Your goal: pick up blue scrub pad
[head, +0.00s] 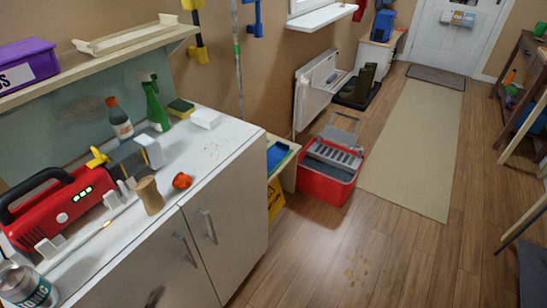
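A flat blue object (277,156) lies on a low wooden shelf just past the far end of the white cabinet. It may be the blue scrub pad, but it is small and partly hidden by the cabinet edge, so I cannot tell for sure. A yellow and green sponge (181,107) stands on the counter against the wall, beside a green spray bottle (156,104). Neither of my grippers shows in the head view.
The white counter (215,152) holds a red device (62,208), a can (27,287), a brown cylinder (149,195) and a white block (206,118). A red bin (326,185) stands on the floor past the cabinet. The wooden floor ahead is mostly free, with a beige rug (415,145).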

